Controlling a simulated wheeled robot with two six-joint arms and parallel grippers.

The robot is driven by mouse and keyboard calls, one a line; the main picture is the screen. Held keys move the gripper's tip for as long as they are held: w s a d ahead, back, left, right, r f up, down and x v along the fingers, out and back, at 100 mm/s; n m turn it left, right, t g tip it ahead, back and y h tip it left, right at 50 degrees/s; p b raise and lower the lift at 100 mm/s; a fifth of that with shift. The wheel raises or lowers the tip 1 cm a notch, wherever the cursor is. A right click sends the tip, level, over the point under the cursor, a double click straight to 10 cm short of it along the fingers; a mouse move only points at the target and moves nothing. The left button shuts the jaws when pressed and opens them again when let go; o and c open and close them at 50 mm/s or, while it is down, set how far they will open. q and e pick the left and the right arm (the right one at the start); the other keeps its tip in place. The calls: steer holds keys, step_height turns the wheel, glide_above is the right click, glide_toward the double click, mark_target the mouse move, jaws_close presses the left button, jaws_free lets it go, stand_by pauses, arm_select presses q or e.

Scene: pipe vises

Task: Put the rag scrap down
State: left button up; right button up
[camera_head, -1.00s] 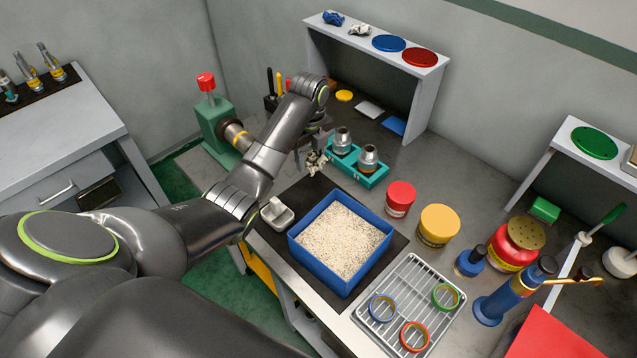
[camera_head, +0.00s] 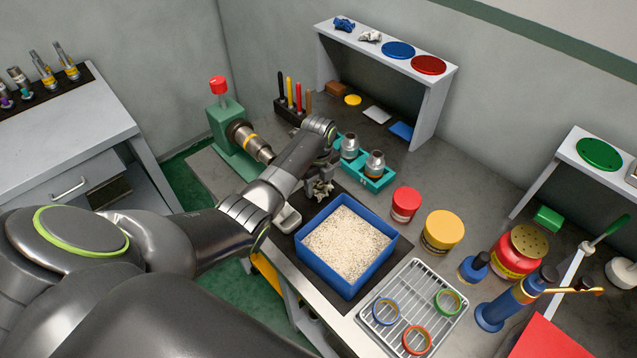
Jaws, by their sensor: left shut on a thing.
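The rag scrap hangs from the fingertips just behind the blue bin (camera_head: 347,290) of pale granules, near the dark mat (camera_head: 393,263). I cannot tell how far above the surface it is. The fingers are partly hidden by my own wrist. My right gripper is not in view.
A small pale dish (camera_head: 288,220) sits left of the bin, partly behind my arm. A teal holder (camera_head: 376,182) with metal fittings stands behind the rag, and a green vise (camera_head: 228,130) at the left. Red (camera_head: 406,205) and yellow (camera_head: 442,232) jars stand to the right.

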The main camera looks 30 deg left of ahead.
arm_select(q)
steer(key=shift+f, duration=0.25)
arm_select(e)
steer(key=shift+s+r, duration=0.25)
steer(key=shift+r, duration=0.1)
